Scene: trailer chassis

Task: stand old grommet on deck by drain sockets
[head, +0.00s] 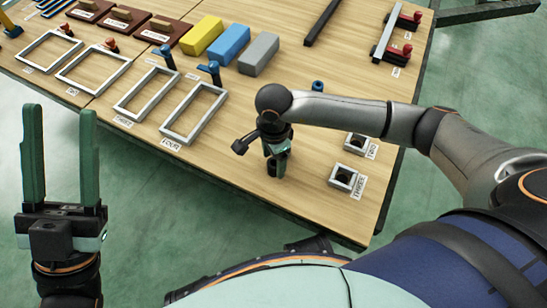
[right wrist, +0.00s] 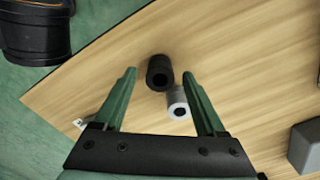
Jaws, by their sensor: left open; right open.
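A black hollow cylinder (right wrist: 160,73) is between the fingertips of my open right gripper (right wrist: 158,75) in the right wrist view. A shorter light grey cylinder with a dark centre (right wrist: 178,105) is right beside it, near the right finger. I cannot tell which is the old grommet. In the head view my right gripper (head: 278,155) points down low over the deck (head: 240,180), left of two square sockets with dark centres, labelled TWO (head: 357,143) and THREE (head: 344,178). My left gripper (head: 60,155) is open and empty, off the deck's near left side.
Several grey frames, including FOUR (head: 194,113), lie left on the deck. Yellow (head: 201,36), blue (head: 230,45) and grey (head: 259,54) blocks stand behind. A blue knob (head: 318,86) is behind my right arm. Bare wood lies around my right gripper; the deck's edge is near.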

